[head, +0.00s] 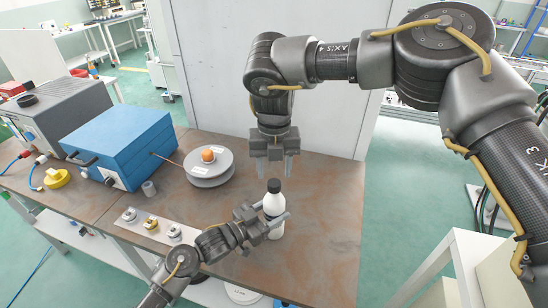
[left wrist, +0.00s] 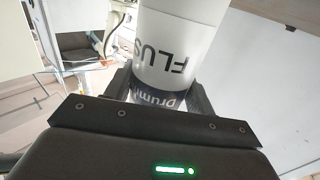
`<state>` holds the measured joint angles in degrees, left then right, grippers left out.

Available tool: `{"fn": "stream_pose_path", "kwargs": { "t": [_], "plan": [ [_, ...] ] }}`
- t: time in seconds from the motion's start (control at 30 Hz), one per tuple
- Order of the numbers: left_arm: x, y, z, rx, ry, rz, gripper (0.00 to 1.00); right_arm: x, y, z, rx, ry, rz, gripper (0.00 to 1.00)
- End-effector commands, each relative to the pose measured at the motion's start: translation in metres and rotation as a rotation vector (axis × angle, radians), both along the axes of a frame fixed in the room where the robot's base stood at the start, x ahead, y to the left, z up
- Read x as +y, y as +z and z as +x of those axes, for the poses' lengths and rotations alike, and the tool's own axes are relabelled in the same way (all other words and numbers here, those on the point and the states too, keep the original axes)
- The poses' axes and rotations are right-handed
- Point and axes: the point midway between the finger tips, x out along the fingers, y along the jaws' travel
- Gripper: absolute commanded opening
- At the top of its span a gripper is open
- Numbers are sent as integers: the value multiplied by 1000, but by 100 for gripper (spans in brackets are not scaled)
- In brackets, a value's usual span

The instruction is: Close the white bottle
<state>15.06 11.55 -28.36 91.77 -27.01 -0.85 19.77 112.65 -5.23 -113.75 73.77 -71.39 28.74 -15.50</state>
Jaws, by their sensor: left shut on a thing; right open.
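The white bottle (head: 271,206) stands roughly upright near the middle of the bench. A black cap (head: 273,186) shows on its top; I cannot tell how tight it sits. My left gripper (head: 272,224) is shut around the bottle's lower body. In the left wrist view the bottle (left wrist: 178,50), with dark lettering and a dark band, sits between the left fingers (left wrist: 160,95). My right gripper (head: 272,172) hangs fingers down just above and behind the cap, open and empty. Its fingertips are apart from the cap.
A blue box (head: 118,143) and a grey device (head: 55,110) stand at the left. A grey round stand (head: 208,170) holds an orange ball (head: 208,155). A pale strip (head: 160,236) bears small parts. A white panel (head: 335,120) rises behind the bench. The bench's right side is clear.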

Motion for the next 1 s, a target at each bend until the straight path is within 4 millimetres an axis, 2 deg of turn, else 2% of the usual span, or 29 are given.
{"fn": "stream_pose_path", "kwargs": {
  "t": [0.03, 0.3, 0.7, 1.0],
  "plan": [
    [0, -8, -2, 13, -2, 10, 0, 0, -9, 0, 2, 1, 0, 49],
    [0, -8, -2, 13, -2, 10, 0, 0, -37, 0, 1, 0, 0, 49],
    [0, -8, -2, 13, -2, 10, 0, 0, -42, 0, 0, 1, 0, 47],
    [0, -8, -2, 13, -2, 10, 0, 0, -42, 0, 0, 1, 0, 8]
  ]
}}
